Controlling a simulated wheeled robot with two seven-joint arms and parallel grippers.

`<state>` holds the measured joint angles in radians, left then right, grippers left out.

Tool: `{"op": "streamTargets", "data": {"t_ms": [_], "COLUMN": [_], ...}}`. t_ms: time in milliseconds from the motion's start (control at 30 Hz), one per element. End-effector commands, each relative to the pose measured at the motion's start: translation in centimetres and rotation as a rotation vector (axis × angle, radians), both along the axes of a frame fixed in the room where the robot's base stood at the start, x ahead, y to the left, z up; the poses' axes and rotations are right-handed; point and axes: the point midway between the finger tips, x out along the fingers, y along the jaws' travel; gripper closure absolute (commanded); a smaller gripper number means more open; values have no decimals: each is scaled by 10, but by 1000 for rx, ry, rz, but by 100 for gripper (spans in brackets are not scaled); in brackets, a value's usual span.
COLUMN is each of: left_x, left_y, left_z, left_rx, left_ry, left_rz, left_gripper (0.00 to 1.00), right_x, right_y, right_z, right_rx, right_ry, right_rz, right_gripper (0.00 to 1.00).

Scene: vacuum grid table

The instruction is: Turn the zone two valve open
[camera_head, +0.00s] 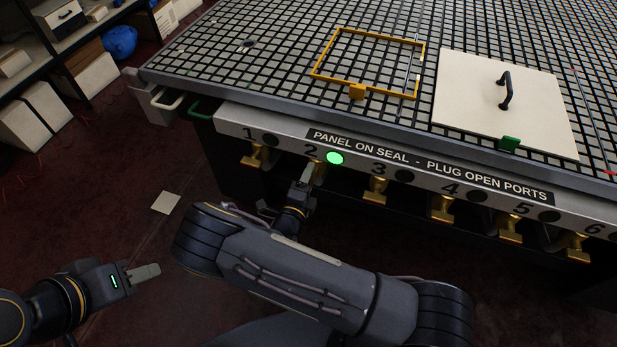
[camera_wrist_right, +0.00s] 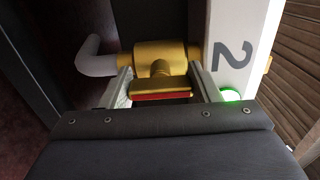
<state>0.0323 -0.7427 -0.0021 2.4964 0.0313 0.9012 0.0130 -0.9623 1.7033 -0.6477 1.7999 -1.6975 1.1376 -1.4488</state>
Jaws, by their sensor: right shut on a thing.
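The zone two valve is a brass valve with a yellow handle edged in red; it shows in the right wrist view (camera_wrist_right: 160,68), beside the label 2. My right gripper (camera_head: 306,176) reaches the valve under the table's front rail and mostly hides it in the head view. In the right wrist view its two fingers (camera_wrist_right: 163,90) stand on either side of the handle, shut on it. The lamp next to the 2 glows green (camera_head: 335,158). My left gripper (camera_head: 143,273) hangs empty at the lower left, away from the table; its finger gap is unclear.
Other brass valves, such as valve one (camera_head: 256,156) and valve three (camera_head: 375,190), line the front rail beside dark lamps. On the grid table (camera_head: 270,60) lie a yellow frame (camera_head: 368,32) and a cream panel (camera_head: 465,90) with a black handle. Shelves (camera_head: 45,75) stand at upper left.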

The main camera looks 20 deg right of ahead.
Motion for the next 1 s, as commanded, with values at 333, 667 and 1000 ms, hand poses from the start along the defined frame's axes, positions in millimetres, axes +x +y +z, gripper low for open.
{"op": "streamTargets", "data": {"t_ms": [333,667,1000], "left_x": [0,0,0], "left_y": [0,0,0], "left_z": [1,1,1], "left_rx": [0,0,0], "left_ry": [0,0,0], "left_rz": [0,0,0], "left_gripper": [64,64,64], "right_x": [0,0,0], "right_y": [1,1,0], "right_z": [-1,-1,0], "right_rx": [-27,-27,-26], "right_ry": [22,22,19], "right_rz": [1,1,1], "right_gripper": [66,33,22]}}
